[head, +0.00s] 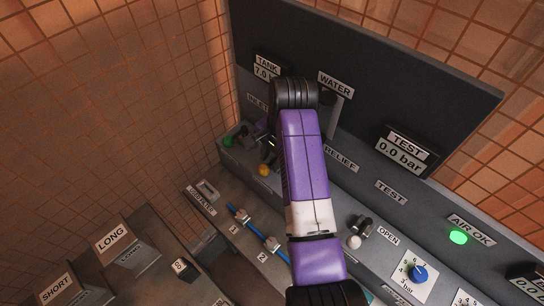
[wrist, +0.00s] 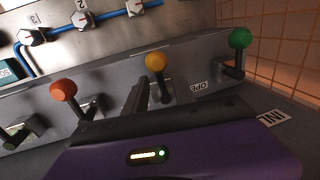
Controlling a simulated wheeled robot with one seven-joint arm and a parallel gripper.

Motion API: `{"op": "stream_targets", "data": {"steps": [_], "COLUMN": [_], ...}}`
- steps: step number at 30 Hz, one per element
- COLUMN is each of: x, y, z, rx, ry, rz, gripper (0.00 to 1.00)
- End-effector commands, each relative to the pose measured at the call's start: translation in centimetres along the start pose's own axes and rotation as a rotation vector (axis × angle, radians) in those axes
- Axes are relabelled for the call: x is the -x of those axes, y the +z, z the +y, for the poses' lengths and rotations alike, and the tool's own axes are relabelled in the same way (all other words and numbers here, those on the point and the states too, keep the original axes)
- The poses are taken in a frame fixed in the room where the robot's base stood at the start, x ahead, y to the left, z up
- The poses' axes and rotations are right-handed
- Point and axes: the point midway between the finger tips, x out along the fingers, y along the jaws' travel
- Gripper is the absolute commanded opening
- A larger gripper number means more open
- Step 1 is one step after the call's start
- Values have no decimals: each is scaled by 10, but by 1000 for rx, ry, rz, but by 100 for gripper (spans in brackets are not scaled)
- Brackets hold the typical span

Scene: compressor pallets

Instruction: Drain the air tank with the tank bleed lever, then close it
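In the wrist view three valve levers stand in a row: one with a green knob (wrist: 240,38), one with a yellow knob (wrist: 155,62) and one with an orange-red knob (wrist: 63,90). No bleed label is readable, so I cannot tell which is the tank bleed lever. My gripper (wrist: 148,88) points at the row, its dark fingers just beside the yellow-knobbed lever; contact and finger gap are unclear. In the head view the yellow knob (head: 264,170) and green knob (head: 228,141) show left of my purple arm, which hides the orange-red one. The TANK display (head: 266,71) reads about 7.0.
The TEST display (head: 405,150) reads 0.0 bar. A green AIR OK lamp (head: 458,237) is lit. A blue regulator knob (head: 418,273) and a pale-knobbed lever (head: 355,242) sit right of my arm. Blue pipe (head: 253,231) runs along the lower panel. Tiled walls close in the left side.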

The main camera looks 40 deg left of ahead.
Motion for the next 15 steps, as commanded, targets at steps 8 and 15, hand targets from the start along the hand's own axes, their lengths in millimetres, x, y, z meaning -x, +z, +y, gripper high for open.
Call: {"op": "stream_targets", "data": {"steps": [8,15], "x": [-2,-2], "y": [0,1], "z": [0,0], "rx": [1,2], "ry": [0,0], "rz": [0,-1], "gripper": [30,0]}}
